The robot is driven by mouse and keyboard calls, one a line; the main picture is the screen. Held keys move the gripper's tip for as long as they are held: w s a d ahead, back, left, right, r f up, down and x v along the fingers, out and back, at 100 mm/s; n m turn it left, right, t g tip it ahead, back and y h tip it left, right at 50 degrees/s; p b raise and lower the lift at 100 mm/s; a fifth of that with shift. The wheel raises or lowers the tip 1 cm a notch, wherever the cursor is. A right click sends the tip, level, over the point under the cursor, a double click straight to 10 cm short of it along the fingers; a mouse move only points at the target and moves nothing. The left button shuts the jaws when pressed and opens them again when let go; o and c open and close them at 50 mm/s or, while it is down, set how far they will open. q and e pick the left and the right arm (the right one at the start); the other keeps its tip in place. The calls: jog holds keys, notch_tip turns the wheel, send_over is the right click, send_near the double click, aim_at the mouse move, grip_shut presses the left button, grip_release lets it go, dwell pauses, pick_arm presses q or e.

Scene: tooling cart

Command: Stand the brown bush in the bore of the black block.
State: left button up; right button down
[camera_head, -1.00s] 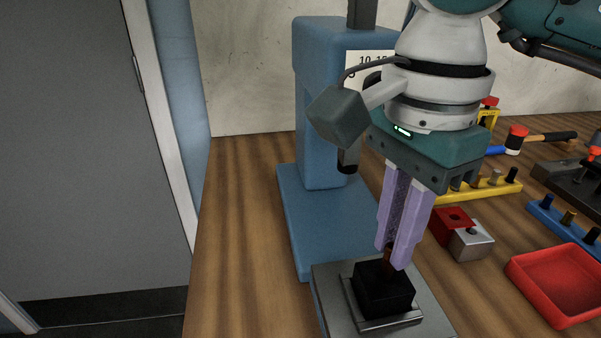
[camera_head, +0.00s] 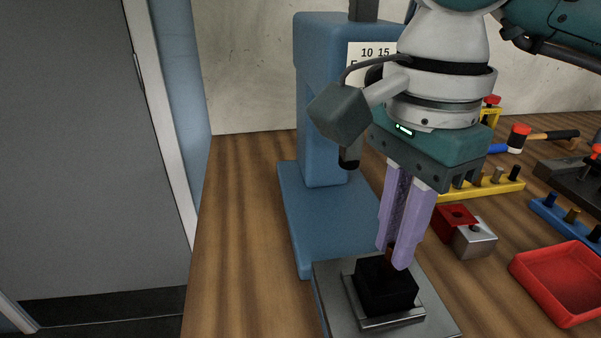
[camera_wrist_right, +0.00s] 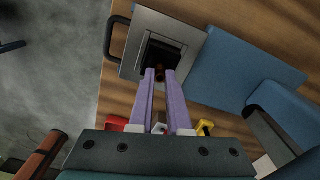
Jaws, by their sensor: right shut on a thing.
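The brown bush (camera_head: 391,251) is between the fingertips of my right gripper (camera_head: 394,250), which is shut on it. The bush is upright at the top of the black block (camera_head: 385,285), and its lower end meets the block's top face. It also shows small and dark between the fingertips in the right wrist view (camera_wrist_right: 158,72). The bore is hidden by the bush and fingers, so I cannot tell how deep the bush is in it. The black block sits in a grey metal fixture (camera_head: 333,296). My left gripper is not in view.
A blue press (camera_head: 323,130) stands just behind the fixture. To the right are a red tray (camera_head: 530,290), a red block (camera_head: 452,222), a silver block (camera_head: 474,238), a yellow rack (camera_head: 490,189) and a blue rack (camera_head: 563,220). The wood at the left is clear.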

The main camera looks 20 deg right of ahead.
jog(key=shift+f+b, duration=0.2)
jog(key=shift+b, duration=0.15)
dwell(0.3)
dwell(0.4)
jog(key=shift+c, duration=2)
grip_release()
jog(key=shift+r, duration=0.15)
jog(key=shift+r+p, duration=0.8)
jog(key=shift+r, duration=0.25)
jog(key=shift+r+p, duration=1.15)
jog(key=shift+r, duration=0.7)
